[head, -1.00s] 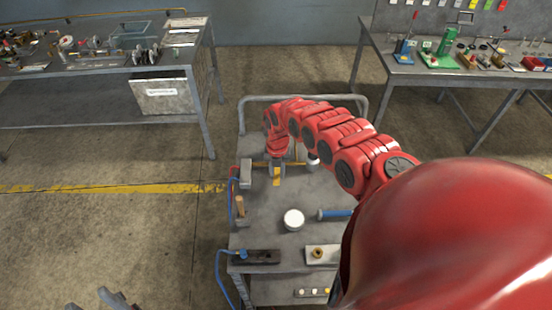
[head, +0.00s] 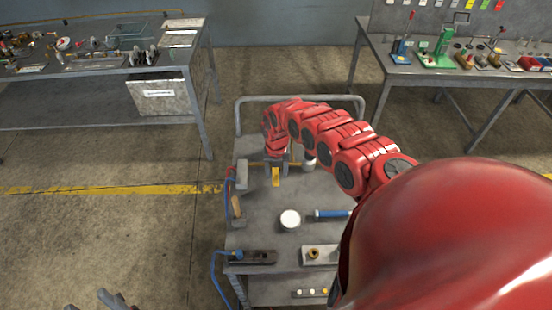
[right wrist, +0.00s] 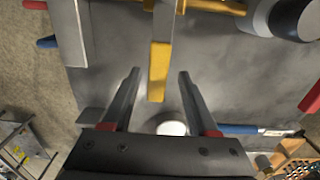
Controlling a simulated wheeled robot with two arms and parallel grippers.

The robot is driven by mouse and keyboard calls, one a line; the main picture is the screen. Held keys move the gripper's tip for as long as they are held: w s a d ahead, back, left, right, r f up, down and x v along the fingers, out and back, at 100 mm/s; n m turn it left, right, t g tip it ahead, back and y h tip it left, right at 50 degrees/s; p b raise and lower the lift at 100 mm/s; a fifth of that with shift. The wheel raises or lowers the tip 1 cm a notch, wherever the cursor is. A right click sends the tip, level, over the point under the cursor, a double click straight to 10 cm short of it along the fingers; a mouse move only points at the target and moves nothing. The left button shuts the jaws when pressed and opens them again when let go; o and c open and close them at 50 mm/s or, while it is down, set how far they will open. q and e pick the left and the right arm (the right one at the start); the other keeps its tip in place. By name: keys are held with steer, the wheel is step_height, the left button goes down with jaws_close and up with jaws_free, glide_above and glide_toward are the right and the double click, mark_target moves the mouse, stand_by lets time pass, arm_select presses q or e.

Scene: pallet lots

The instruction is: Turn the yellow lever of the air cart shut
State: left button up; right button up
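The yellow lever (right wrist: 159,70) shows in the right wrist view, its handle pointing down the picture toward my right gripper. It also shows in the head view (head: 276,177) as a short yellow piece on the cart (head: 262,197). It joins a brass-coloured pipe (right wrist: 215,7) at the top of the wrist view. My right gripper (right wrist: 157,75) is open, with the lever's handle end in line with the gap between its fingers. I see no clear contact. In the head view my red right arm partly hides the pipe. My left gripper (head: 88,300) is open and empty at the bottom left.
On the cart are a white round lid (head: 290,220), a blue-handled tool (head: 332,213), a grey block (head: 242,174) and a dark block (head: 252,257). A blue hose (head: 214,270) hangs at the left edge. Benches stand at the back left and right; floor left is clear.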

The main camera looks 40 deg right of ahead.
steer(key=shift+w+r, duration=0.1)
steer(key=shift+r, duration=0.45)
step_height(320, 180, up, 11)
steer(key=b, duration=0.1)
step_height(320, 180, up, 5)
steer(key=p, duration=0.4)
glide_above(277, 175)
steer(key=shift+a+r, duration=0.15)
